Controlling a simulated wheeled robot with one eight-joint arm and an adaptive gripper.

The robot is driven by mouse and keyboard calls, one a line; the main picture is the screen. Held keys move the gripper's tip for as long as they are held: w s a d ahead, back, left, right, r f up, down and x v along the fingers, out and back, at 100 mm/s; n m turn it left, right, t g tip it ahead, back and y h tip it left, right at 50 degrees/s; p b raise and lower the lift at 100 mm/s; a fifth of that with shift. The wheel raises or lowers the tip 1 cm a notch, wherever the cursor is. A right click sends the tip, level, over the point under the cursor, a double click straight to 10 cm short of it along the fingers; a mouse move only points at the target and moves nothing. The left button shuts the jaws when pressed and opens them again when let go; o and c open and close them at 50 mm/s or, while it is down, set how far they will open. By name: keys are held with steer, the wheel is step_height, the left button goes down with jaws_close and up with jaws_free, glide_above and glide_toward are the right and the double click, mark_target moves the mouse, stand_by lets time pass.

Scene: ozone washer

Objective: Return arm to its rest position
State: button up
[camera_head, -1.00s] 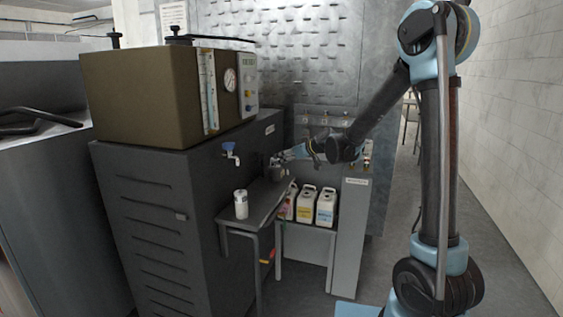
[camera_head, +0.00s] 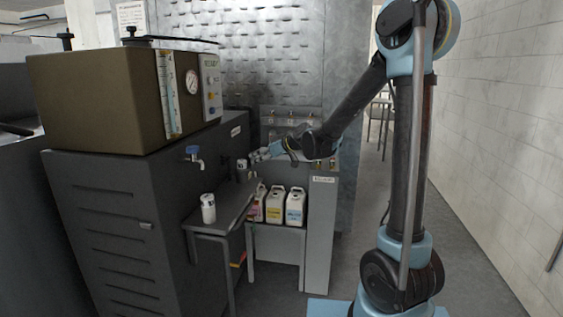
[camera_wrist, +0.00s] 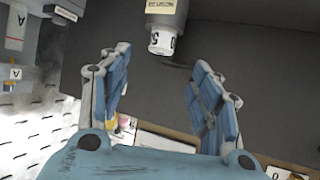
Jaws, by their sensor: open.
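My arm reaches from the right of the head view toward the grey machine, with its tall dark links in front of the right wall. My gripper (camera_head: 250,160) is small in that view, above the small dark table (camera_head: 222,212) and near the machine's side. In the wrist view, my gripper (camera_wrist: 160,92) shows two blue-padded fingers spread wide with nothing between them. A grey cylindrical fitting with a white numbered end (camera_wrist: 163,38) lies beyond the fingertips, apart from them.
A white canister (camera_head: 208,208) stands on the table, below a blue-handled tap (camera_head: 194,155). Several white jugs (camera_head: 275,205) stand on a lower shelf. A brown box with a gauge (camera_head: 105,95) sits on the dark cabinet (camera_head: 110,220). Floor (camera_head: 440,260) is clear at right.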

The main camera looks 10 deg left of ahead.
steer(key=s+d+f+m+g+h, duration=0.1)
steer(key=s+d+f+m+h, duration=0.25)
steer(key=s+d, duration=1.05)
steer(key=s+d+f+m+g+h, duration=0.1)
steer(key=s+d+f+m+h, duration=0.25)
steer(key=s+d, duration=1.05)
steer(key=s+d+f+m+g+h, duration=0.1)
steer(key=s+d+f+m+h, duration=0.1)
steer(key=s+d, duration=0.2)
steer(key=s+d+f+m+g+h, duration=0.1)
steer(key=s+d+f+m, duration=0.1)
steer(key=d, duration=0.7)
steer(key=shift+s+d+f+m+h, duration=0.3)
steer(key=shift+s+f+h, duration=0.1)
steer(key=shift+s+f, duration=0.55)
steer(key=shift+r, duration=0.1)
steer(key=shift+w+f, duration=0.2)
steer(key=shift+w, duration=0.2)
